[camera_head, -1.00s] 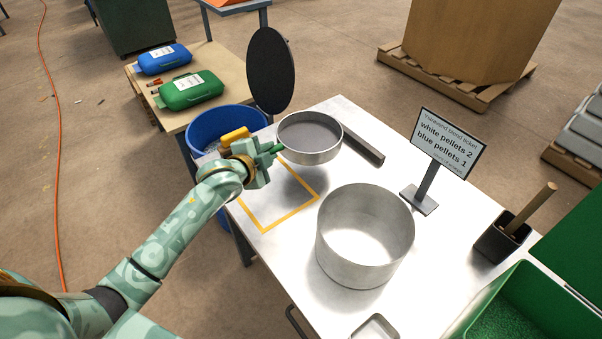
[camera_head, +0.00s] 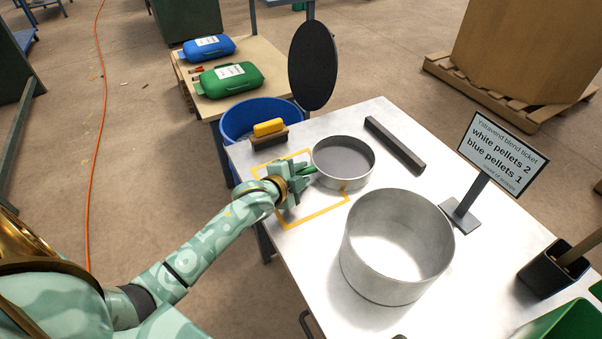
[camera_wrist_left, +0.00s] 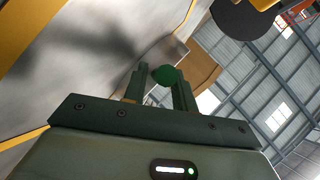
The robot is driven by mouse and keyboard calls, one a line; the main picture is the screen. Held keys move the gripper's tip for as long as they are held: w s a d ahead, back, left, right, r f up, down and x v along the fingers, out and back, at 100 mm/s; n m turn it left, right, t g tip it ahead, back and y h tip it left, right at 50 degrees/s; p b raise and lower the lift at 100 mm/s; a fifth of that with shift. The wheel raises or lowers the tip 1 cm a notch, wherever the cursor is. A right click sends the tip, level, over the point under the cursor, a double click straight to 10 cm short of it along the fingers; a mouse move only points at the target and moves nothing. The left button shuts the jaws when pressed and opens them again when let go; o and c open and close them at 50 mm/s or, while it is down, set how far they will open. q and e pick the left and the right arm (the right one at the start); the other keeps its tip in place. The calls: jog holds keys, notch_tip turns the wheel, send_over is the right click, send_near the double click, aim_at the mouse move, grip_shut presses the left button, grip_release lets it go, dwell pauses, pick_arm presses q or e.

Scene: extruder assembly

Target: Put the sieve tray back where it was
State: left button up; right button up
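The sieve tray (camera_head: 343,162) is a shallow round metal pan with a grey mesh floor. In the head view it is level at the back of the metal table, overlapping the right side of the yellow square outline (camera_head: 290,224). I cannot tell for sure whether it touches the table. My left gripper (camera_head: 304,176) is at its left side, shut on its green handle. In the left wrist view the rounded green handle end (camera_wrist_left: 165,75) shows between my two fingers. My right gripper is in neither view.
A large open metal drum (camera_head: 396,250) stands just in front of the tray. A dark bar (camera_head: 394,145) lies behind it. A yellow-handled brush (camera_head: 269,131) sits at the left back edge, by a blue bin (camera_head: 245,112). A ticket sign (camera_head: 498,150) stands right.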

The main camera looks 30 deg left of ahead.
pick_arm(q)
jog(key=shift+o, duration=0.6)
jog(key=shift+r, duration=0.15)
